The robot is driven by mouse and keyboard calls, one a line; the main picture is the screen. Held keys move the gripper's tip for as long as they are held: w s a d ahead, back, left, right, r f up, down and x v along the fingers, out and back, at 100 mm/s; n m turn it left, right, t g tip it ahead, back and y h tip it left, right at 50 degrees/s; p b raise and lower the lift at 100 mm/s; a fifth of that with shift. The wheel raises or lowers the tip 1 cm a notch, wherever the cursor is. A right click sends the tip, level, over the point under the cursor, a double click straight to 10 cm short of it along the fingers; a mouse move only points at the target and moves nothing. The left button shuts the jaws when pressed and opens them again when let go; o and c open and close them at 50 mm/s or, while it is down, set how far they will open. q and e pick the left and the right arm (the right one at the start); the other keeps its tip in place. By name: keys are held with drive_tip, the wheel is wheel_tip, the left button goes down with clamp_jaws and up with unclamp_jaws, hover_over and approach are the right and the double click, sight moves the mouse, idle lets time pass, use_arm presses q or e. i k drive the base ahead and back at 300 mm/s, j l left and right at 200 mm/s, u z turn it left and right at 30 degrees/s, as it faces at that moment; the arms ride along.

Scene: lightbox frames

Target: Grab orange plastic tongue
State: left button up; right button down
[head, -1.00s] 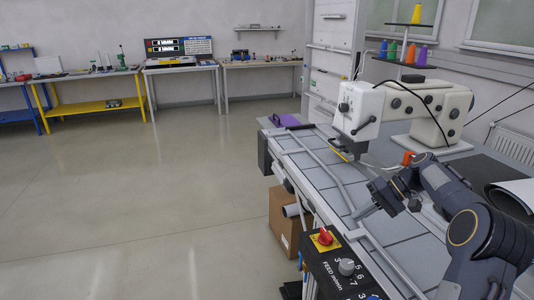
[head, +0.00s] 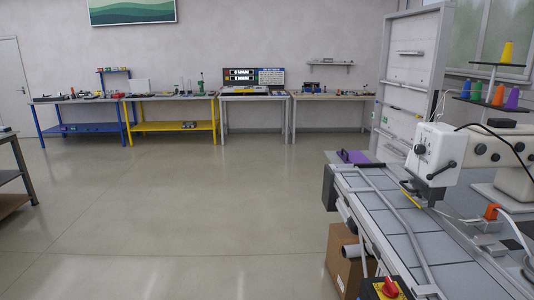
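A small orange piece (head: 491,212) sits at the right, by the base of the white sewing machine (head: 435,150), with a pale cable beside it. It is too small to tell whether it is the plastic tongue. An orange thread cone (head: 498,95) stands on the rack above the machine. A yellow strip (head: 410,197) lies under the machine's head. Neither of my grippers is in view.
The grey machine table (head: 380,212) fills the lower right, with a purple item (head: 353,157) at its far end and a cardboard box (head: 345,265) below. Workbenches (head: 170,97) line the back wall. A dark shelf (head: 14,172) stands at left. The middle floor is clear.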

sight(492, 214)
drive_tip(key=z, duration=1.5)
drive_tip(key=j, duration=0.7)
drive_tip(key=i+j, duration=0.15)
drive_tip(key=j, duration=0.2)
drive_tip(key=i+j+z, duration=0.1)
drive_tip(key=j, duration=0.3)
drive_tip(key=i+j, duration=0.15)
drive_tip(key=j, duration=0.2)
drive_tip(key=i+j+z, duration=0.1)
drive_tip(key=j, duration=0.3)
drive_tip(key=i+j, duration=0.15)
drive_tip(key=j, duration=0.25)
drive_tip(key=i+j, duration=0.1)
drive_tip(key=j, duration=0.25)
drive_tip(key=z, duration=0.05)
